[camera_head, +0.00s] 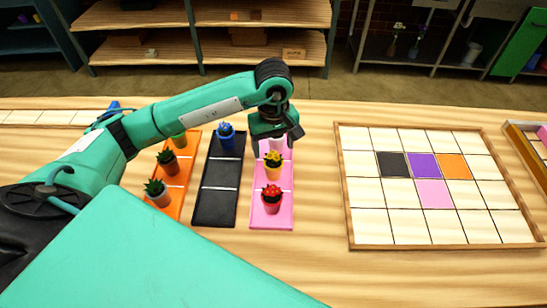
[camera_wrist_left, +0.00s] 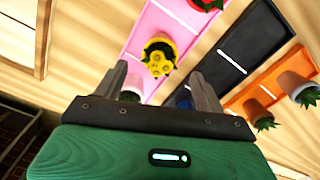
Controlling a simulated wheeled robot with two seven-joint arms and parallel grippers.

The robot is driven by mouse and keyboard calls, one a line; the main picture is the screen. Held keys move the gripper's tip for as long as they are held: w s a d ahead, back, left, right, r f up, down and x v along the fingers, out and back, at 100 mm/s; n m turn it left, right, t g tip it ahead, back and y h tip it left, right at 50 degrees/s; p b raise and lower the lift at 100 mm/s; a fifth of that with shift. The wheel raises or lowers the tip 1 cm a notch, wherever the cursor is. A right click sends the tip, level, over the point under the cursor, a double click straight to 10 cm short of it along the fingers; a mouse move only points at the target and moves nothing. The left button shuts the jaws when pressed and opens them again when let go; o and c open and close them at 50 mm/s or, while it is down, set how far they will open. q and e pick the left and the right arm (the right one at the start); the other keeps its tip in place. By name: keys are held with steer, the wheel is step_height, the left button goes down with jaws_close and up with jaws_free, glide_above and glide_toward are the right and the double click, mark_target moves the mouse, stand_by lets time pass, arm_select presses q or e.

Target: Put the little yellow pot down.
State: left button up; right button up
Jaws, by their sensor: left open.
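The little yellow pot (camera_head: 273,172) with yellow flowers stands upright on the pink tray (camera_head: 286,215), in the middle section. It also shows in the left wrist view (camera_wrist_left: 160,46), just beyond my fingertips. My left gripper (camera_head: 278,138) is open above the far end of the pink tray; it also shows in the wrist view (camera_wrist_left: 158,76), with nothing held between its fingers. A pale pot (camera_head: 278,144) stands below it, partly hidden. A red pot (camera_head: 271,206) with a red flower stands at the near end of this tray. My right gripper is not in view.
A black tray (camera_head: 215,206) with a blue pot (camera_head: 226,140) at its far end lies left of the pink tray. An orange tray (camera_head: 175,208) holds several pots. A tiled wooden board (camera_head: 368,225) lies to the right, with clear table between.

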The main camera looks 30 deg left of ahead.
arm_select(q)
steer(key=shift+r+b, duration=0.55)
steer(key=shift+r, duration=2.35)
